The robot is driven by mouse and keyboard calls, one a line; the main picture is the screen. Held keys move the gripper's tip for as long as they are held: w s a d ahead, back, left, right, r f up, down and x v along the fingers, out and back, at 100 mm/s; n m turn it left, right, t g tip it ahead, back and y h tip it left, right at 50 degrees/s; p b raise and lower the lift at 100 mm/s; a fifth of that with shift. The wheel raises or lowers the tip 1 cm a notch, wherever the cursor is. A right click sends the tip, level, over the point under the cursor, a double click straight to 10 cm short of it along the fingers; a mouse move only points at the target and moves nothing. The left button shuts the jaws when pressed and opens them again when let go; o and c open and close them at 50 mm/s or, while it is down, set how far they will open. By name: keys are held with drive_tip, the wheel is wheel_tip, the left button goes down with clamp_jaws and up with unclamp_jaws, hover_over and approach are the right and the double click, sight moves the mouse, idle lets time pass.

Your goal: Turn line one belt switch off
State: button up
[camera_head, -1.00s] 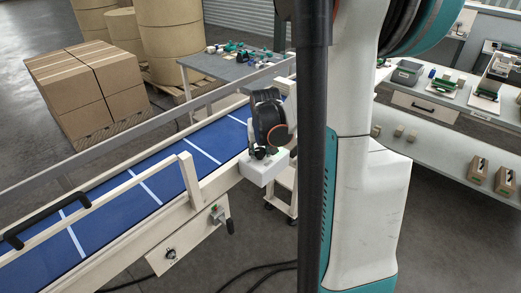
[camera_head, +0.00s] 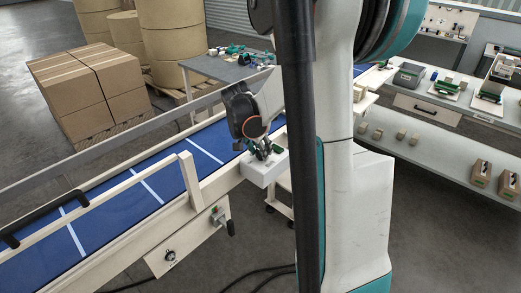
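The blue conveyor belt (camera_head: 108,205) with white stripes runs diagonally across the left. On its cream side frame is a pale panel with a round dark knob (camera_head: 170,255). Right of it is a small box with a dark lever-like part (camera_head: 230,228) and a tiny red spot. I cannot read any label or tell which is the line one belt switch, nor its setting. My gripper (camera_head: 263,151) points down just over a white box (camera_head: 264,169) at the belt's near side. Its fingers are small and partly hidden, so their opening is unclear.
Stacked cartons (camera_head: 88,90) and large brown rolls (camera_head: 170,40) stand behind the belt. A grey table (camera_head: 205,67) with small parts is at the back. A bench (camera_head: 455,150) with items is at the right. Open floor (camera_head: 430,245) lies at the lower right. My arm hides the middle.

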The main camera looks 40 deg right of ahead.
drive_tip(key=shift+m, duration=0.4)
drive_tip(key=o, duration=1.1)
drive_tip(key=shift+c, duration=0.2)
drive_tip(key=v, duration=1.2)
drive_tip(key=shift+w, duration=0.2)
drive_tip(key=shift+a, duration=0.1)
